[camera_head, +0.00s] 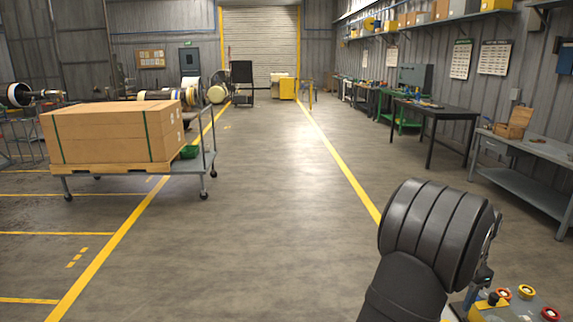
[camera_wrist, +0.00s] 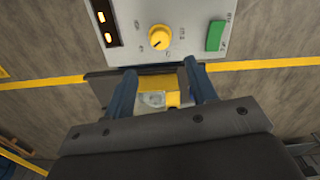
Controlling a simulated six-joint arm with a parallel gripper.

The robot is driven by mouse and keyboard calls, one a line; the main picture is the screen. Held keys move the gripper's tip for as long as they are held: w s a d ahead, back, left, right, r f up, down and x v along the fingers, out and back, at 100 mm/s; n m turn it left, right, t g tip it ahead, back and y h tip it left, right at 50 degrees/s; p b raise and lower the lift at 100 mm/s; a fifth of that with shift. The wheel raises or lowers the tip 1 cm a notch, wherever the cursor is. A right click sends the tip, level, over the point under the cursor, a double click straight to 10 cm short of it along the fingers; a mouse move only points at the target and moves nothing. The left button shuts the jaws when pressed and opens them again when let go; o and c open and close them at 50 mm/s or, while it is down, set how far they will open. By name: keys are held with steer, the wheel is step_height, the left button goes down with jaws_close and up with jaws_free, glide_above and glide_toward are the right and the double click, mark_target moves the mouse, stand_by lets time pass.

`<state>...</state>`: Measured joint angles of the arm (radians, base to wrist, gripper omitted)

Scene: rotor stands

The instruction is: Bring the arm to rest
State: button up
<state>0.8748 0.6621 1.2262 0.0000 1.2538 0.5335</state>
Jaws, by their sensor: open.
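My gripper shows in the wrist view (camera_wrist: 158,82) with its two blue-grey fingers apart and nothing held between them. In the head view my dark ribbed arm fills the lower right, and the gripper is mostly hidden behind it. Beyond the fingertips in the wrist view is a light panel with a yellow knob (camera_wrist: 159,37), a green button (camera_wrist: 215,35) and two lit orange indicators. The fingertips are close to the panel's near edge; I cannot tell whether they touch it. A yellow part lies behind and below the gap between the fingers.
A yellow and grey unit with red and yellow round knobs (camera_head: 527,291) stands at the lower right beside my arm. A cart (camera_head: 135,182) carries a large cardboard box (camera_head: 115,134) on the left. Workbenches (camera_head: 433,113) line the right wall. The middle floor is clear.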

step_height(320, 180, down, 10)
steer(key=shift+f, duration=0.2)
steer(key=shift+r, duration=0.1)
stand_by(0.3)
step_height(320, 180, up, 18)
step_height(320, 180, down, 18)
steer(key=shift+r, duration=0.15)
steer(key=shift+f+n, duration=0.3)
steer(key=n, duration=0.7)
steer(key=shift+r, duration=0.1)
steer(key=n, duration=0.6)
stand_by(0.4)
